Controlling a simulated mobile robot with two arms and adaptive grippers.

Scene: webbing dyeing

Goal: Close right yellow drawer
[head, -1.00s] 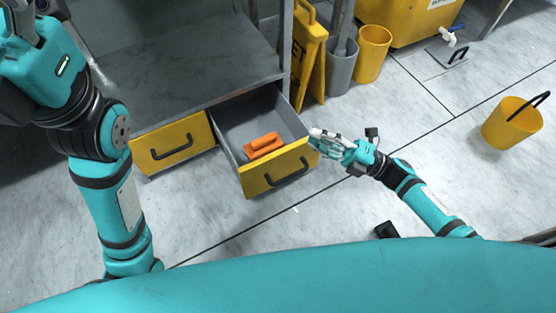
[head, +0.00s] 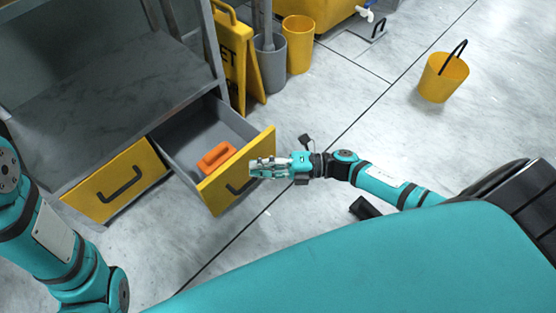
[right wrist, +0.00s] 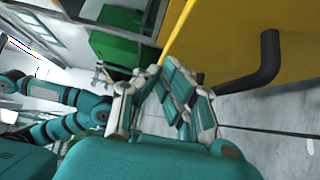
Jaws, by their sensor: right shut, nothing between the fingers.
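The right yellow drawer (head: 213,196) is pulled out from the grey cabinet, its grey inside showing. An orange object (head: 216,157) lies in it. My right gripper (head: 254,168) is shut and empty at the right part of the drawer's yellow front, over one end of the black handle (head: 238,188). In the right wrist view the shut fingers (right wrist: 172,66) are close to the yellow front (right wrist: 240,45) and beside the black handle (right wrist: 262,70). I cannot tell if they touch it. My left gripper is out of the head view; only part of my left arm shows.
The left yellow drawer (head: 117,184) is shut. The grey cabinet top (head: 110,75) is bare. A yellow sign (head: 235,60), a grey bin (head: 270,68) and a yellow bin (head: 298,42) stand behind. A yellow bucket (head: 443,78) stands right on open floor.

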